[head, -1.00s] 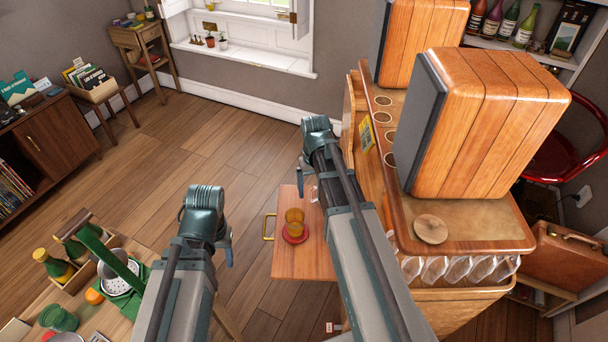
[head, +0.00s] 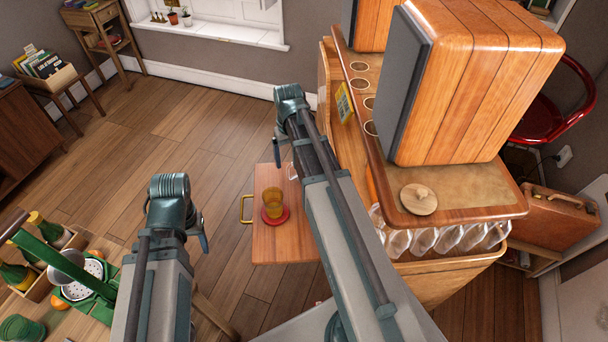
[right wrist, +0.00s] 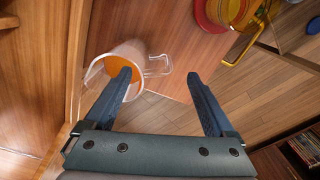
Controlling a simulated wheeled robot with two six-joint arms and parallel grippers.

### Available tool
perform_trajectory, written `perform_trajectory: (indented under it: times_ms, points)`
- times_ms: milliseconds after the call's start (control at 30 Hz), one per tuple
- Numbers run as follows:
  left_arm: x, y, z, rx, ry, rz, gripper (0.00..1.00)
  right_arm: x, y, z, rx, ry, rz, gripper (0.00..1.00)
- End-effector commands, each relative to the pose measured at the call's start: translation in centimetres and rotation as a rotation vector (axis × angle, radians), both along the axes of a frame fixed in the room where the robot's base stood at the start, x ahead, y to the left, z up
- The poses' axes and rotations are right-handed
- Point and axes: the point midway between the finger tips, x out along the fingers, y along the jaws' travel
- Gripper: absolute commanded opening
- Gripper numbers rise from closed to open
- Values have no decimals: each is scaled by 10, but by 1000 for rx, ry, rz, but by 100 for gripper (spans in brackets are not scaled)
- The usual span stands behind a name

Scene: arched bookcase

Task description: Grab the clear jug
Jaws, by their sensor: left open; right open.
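The clear jug (right wrist: 118,65), with orange inside it, stands on the wooden pull-out shelf (right wrist: 182,20) against the cabinet side in the right wrist view. Its clear handle points right. In the head view only a sliver of it shows beside my right arm. My right gripper (right wrist: 162,78) is open and empty; its left finger overlaps the jug's near rim in the picture, and its right finger is right of the handle. I cannot tell whether it touches. In the head view my right gripper (head: 281,150) is mostly hidden by its wrist. My left gripper (head: 176,225) is open and empty over the floor.
An amber glass (head: 274,203) stands on a red coaster (head: 275,220) on the shelf, near its brass handle (head: 243,208). The bar cabinet (head: 455,210) with a large wooden speaker (head: 480,90) is on the right. A green-handled caddy (head: 75,272) stands lower left. Floor between is clear.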

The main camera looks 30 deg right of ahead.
Motion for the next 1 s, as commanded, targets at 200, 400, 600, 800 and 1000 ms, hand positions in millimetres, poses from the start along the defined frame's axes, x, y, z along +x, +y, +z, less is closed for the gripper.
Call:
perform_trajectory:
  times_ms: [200,400,600,800,1000]
  points:
    - [0,0,-36,0,0,0,58,0,0,-36,0,0,0,89]
    - [0,0,-39,0,0,0,58,0,0,-39,0,0,0,89]
    - [0,0,-45,0,0,0,58,0,-1,-45,0,0,0,89]
    - [0,0,-67,0,0,-1,58,-1,-2,-67,0,0,0,89]
    - [0,0,-90,0,0,-1,58,-2,-3,-90,0,0,0,89]
